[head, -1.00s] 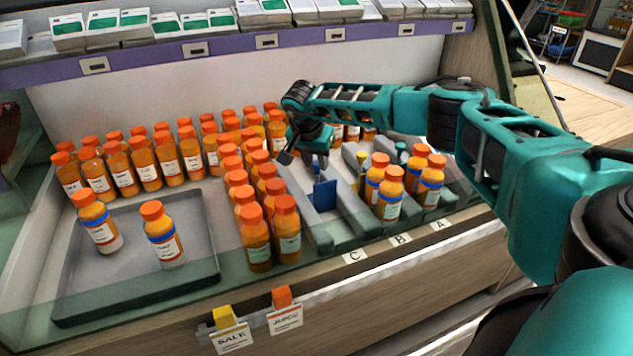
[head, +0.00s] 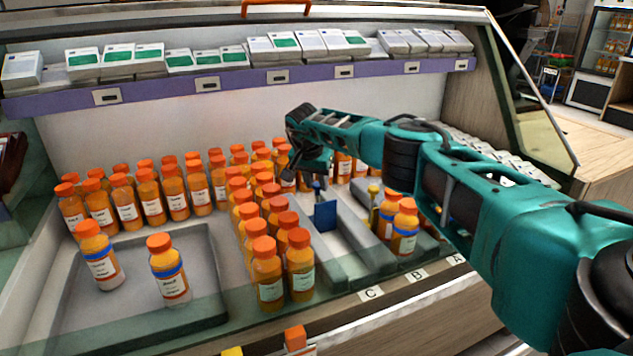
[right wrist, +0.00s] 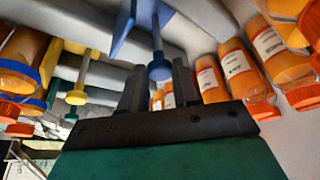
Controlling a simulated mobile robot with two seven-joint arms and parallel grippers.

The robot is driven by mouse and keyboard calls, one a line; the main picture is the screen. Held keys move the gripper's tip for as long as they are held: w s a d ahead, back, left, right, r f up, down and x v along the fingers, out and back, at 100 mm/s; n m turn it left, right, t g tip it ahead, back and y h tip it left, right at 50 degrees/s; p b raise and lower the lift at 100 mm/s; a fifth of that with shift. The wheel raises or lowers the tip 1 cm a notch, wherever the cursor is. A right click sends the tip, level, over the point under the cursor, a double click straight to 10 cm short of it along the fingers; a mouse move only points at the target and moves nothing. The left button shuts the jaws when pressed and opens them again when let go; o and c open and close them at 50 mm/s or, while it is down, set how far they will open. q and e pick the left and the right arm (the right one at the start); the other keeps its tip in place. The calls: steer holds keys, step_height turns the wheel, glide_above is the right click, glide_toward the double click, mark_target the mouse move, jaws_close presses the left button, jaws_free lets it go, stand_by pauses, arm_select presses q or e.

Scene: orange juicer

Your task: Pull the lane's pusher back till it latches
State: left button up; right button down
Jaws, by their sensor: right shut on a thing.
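The blue pusher (head: 325,214) stands in lane C, between grey dividers, with empty lane floor in front of it. My right gripper (head: 312,178) is at the pusher's rear, where its arm partly hides the lane. In the right wrist view, the blue knob (right wrist: 159,68) on the pusher's rod sits between the two dark fingers, which are shut on it. The blue plate (right wrist: 123,28) shows beyond it. A yellow pusher (head: 374,193) stands in the lane to the right; its yellow knob also shows in the right wrist view (right wrist: 76,97). My left gripper is not in view.
A row of orange bottles (head: 268,275) lines the left side of lane C. Blue-banded bottles (head: 404,228) stand in the lane to the right. A grey tray (head: 205,270) holds two bottles at left. A purple-edged shelf (head: 240,84) spans above.

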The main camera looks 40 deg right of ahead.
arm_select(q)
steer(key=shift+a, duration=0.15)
arm_select(e)
steer(key=c, duration=0.8)
jaws_free()
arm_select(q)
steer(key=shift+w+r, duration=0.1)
arm_select(e)
steer(key=shift+r, duration=0.15)
steer(key=shift+a+r, duration=0.15)
steer(key=shift+r, duration=0.15)
arm_select(q)
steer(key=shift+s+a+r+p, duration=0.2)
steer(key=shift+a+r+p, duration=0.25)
steer(key=shift+p, duration=0.7)
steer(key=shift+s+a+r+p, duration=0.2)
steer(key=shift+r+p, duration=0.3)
steer(key=shift+p, duration=0.6)
arm_select(e)
steer(key=v, duration=1.2)
